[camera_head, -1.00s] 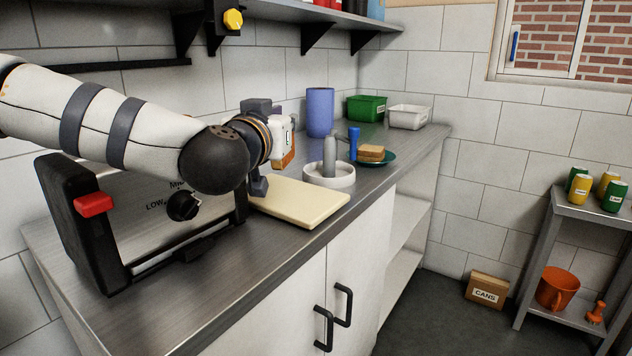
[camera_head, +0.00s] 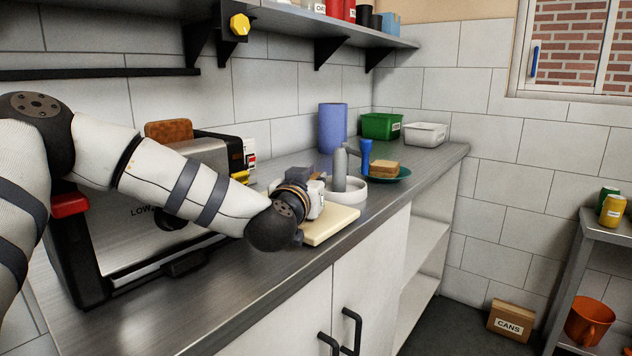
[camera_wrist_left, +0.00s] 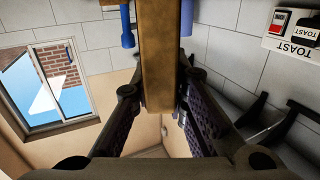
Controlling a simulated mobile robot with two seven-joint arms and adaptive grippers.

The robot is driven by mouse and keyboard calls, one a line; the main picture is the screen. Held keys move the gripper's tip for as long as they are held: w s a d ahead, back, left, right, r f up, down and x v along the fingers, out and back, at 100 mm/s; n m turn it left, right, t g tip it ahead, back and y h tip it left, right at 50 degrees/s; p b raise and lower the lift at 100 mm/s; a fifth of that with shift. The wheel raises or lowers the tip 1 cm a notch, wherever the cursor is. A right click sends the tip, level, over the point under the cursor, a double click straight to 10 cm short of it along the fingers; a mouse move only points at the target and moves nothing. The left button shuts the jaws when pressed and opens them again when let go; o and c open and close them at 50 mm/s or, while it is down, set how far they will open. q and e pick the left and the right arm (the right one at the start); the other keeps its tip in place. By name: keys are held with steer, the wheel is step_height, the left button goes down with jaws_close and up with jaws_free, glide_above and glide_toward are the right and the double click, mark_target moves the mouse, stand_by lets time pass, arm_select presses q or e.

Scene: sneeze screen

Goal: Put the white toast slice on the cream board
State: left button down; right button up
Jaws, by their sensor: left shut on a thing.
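My left gripper (camera_head: 315,195) is low over the cream board (camera_head: 335,224) on the counter, with its wrist covering the board's near left part. In the left wrist view it is shut on a brown-edged bread slice (camera_wrist_left: 157,60), which stands edge-on between the two fingers. I take this to be the white toast slice; its pale face does not show. In the head view the slice is hidden behind the wrist, so I cannot tell whether it touches the board. My right gripper is not in view.
A black-and-steel toaster (camera_head: 120,225) stands under my left forearm, with a browner slice (camera_head: 168,131) on top. Right of the board are a white round dish (camera_head: 350,193) and a green plate (camera_head: 402,175) with bread. A blue cylinder (camera_head: 333,125) and bins stand behind.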

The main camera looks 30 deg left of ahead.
arm_select(q)
steer(key=c, duration=1.6)
jaws_free()
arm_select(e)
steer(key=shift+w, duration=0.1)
arm_select(q)
steer(key=shift+s+r, duration=0.1)
steer(key=shift+r, duration=0.1)
steer(key=p+v, duration=0.1)
steer(key=v, duration=0.5)
steer(key=p+v, duration=0.1)
steer(key=v, duration=0.5)
steer(key=shift+f, duration=0.15)
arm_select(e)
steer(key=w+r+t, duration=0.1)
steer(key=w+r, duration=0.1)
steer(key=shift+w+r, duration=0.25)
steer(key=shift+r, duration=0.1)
